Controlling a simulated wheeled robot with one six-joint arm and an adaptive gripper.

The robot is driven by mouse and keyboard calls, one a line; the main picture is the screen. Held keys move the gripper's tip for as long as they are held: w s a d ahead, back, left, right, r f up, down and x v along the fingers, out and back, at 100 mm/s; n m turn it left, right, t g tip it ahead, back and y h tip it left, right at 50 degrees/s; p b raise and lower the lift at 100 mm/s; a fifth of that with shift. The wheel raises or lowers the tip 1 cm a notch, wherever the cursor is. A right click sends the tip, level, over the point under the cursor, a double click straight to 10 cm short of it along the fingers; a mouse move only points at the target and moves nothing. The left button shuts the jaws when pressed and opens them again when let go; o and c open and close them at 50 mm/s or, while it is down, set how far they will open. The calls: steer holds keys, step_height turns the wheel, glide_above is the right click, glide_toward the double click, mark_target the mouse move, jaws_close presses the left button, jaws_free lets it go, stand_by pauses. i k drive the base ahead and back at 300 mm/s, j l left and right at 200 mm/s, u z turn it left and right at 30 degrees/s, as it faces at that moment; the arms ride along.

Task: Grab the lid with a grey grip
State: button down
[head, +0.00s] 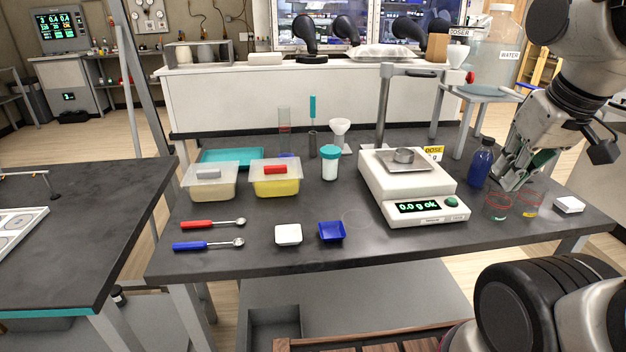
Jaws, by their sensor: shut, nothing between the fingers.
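The lid with a grey grip (208,174) sits on a tub (211,192) of pale contents, at the left part of the dark table. A similar lid with a red grip (275,170) sits on a tub of yellow contents (278,187) just right of it. My gripper (506,187) is at the far right of the table, pointing down, shut and empty. It is beside the blue bottle and just above or behind two small glass beakers; I cannot tell whether it touches them. It is well apart from both lids.
Between my gripper and the lids stand a balance (420,190) with a tall post (384,105), a blue bottle (482,163) and a teal-capped jar (330,165). Glass beakers (497,207) are at right. Red (208,224) and blue (205,244) spoons lie in front of the tubs.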

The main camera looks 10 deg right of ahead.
mark_target(214, 173)
steer(key=i+j+u, duration=0.1)
steer(key=j+u, duration=0.15)
steer(key=j, duration=0.15)
steer(key=i+j+u, duration=0.15)
steer(key=j+u, duration=0.15)
steer(key=i+j+u, duration=0.25)
steer(key=j, duration=0.2)
steer(key=k, duration=0.1)
